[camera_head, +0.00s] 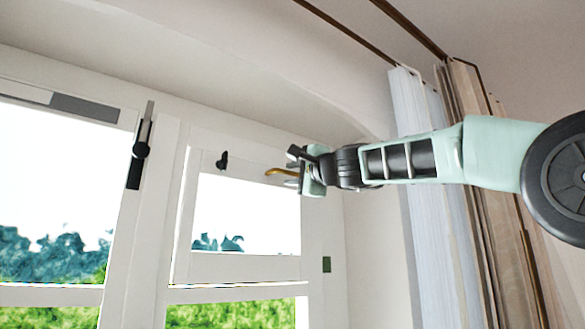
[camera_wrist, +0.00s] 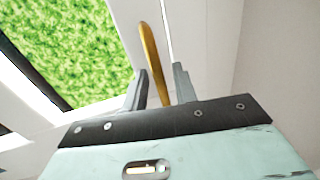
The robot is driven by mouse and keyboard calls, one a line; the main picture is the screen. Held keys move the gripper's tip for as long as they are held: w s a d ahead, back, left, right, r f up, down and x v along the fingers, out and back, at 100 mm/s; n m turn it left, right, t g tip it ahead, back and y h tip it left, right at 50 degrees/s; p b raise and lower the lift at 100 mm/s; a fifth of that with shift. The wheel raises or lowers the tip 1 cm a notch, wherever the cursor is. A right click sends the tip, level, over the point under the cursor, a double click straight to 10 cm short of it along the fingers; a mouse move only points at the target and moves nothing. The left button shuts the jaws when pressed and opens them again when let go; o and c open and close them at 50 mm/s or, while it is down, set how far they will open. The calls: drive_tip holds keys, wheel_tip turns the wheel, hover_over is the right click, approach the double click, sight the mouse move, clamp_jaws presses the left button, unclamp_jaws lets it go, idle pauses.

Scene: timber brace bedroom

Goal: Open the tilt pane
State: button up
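The tilt pane (camera_head: 232,268) is a small white-framed pane in the upper part of the right-hand window. A gold handle (camera_head: 279,171) sits at its upper right side. My gripper (camera_head: 293,167) is at this handle, reaching in from the right. In the wrist view the gold handle (camera_wrist: 150,58) runs up between the two grey fingers of my gripper (camera_wrist: 160,84). The fingers stand apart, with some room visible beside the handle, mostly on the right. The handle's lower end is hidden behind the gripper body. Whether a finger touches it I cannot tell.
A dark latch (camera_head: 222,160) is on the pane's top rail. A larger window with a black-and-grey handle (camera_head: 140,150) is at left. A small green plate (camera_head: 326,264) is on the frame below my gripper. White and brown curtains (camera_head: 430,245) hang at right, behind my arm.

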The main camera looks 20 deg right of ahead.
drive_tip(key=shift+w+a, duration=0.1)
drive_tip(key=shift+w, duration=0.15)
clamp_jaws()
drive_tip(key=b, duration=0.1)
drive_tip(key=s+f+b, duration=0.1)
drive_tip(key=b, duration=0.1)
drive_tip(key=shift+s+d+t+b, duration=0.1)
drive_tip(key=shift+d+t+b, duration=0.1)
drive_tip(key=shift+t+b, duration=0.1)
drive_tip(key=s+b, duration=0.1)
drive_tip(key=b, duration=0.1)
drive_tip(key=s+t+b, duration=0.1)
drive_tip(key=b, duration=0.2)
drive_tip(key=s+d+f+b, duration=0.1)
drive_tip(key=b, duration=0.1)
drive_tip(key=shift+t+y+b, duration=0.3)
drive_tip(key=shift+y+b, duration=0.05)
drive_tip(key=shift+y, duration=0.05)
drive_tip(key=s+d+f+t+b, duration=0.1)
drive_tip(key=s+f+b, duration=0.1)
drive_tip(key=s+b, duration=0.3)
drive_tip(key=shift+s+d+b, duration=0.2)
drive_tip(key=shift+d+b, duration=0.15)
drive_tip(key=shift+b, duration=1.85)
drive_tip(key=shift+f, duration=0.1)
